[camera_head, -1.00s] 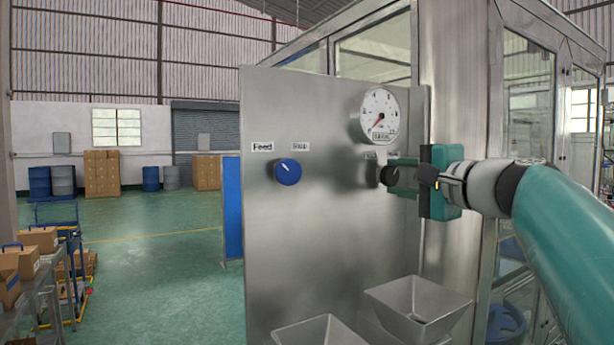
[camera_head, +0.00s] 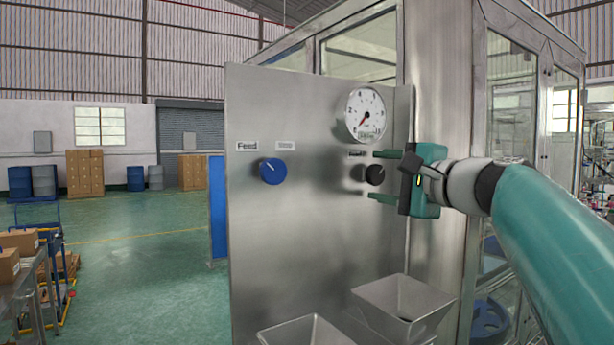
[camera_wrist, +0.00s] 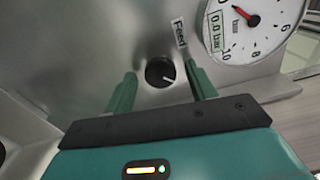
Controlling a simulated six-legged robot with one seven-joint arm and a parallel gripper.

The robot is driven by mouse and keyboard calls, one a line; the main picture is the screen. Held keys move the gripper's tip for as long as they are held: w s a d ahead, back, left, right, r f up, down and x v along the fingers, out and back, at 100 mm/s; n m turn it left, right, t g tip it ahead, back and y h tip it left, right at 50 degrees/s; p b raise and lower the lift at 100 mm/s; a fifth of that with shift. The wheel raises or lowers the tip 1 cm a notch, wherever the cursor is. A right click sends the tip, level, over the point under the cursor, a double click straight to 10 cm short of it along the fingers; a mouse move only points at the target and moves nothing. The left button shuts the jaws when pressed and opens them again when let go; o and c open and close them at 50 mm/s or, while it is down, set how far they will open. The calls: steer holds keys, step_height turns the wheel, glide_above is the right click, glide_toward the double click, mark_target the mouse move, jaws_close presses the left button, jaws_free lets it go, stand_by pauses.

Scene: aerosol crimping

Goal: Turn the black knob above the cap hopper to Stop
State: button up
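The black knob (camera_head: 375,175) sits on the steel panel above a hopper (camera_head: 402,305). In the wrist view the black knob (camera_wrist: 160,71) shows a white mark pointing to the lower right, away from the Feed label (camera_wrist: 179,34) and towards the right finger. The other label is hidden, apparently behind that finger. My gripper (camera_head: 372,175) is open, with one finger above and one below the knob in the head view. In the wrist view my gripper (camera_wrist: 160,78) has a finger on each side of the knob, with gaps; neither appears to touch it.
A blue knob (camera_head: 273,172) with Feed and Stop labels is left on the same panel (camera_head: 300,230). A round gauge (camera_head: 365,115) is just above the black knob. A second hopper (camera_head: 305,332) stands lower left. Open floor lies left of the panel.

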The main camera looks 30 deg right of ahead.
steer(key=s, duration=1.4)
steer(key=shift+s+d, duration=0.15)
steer(key=shift+d, duration=0.1)
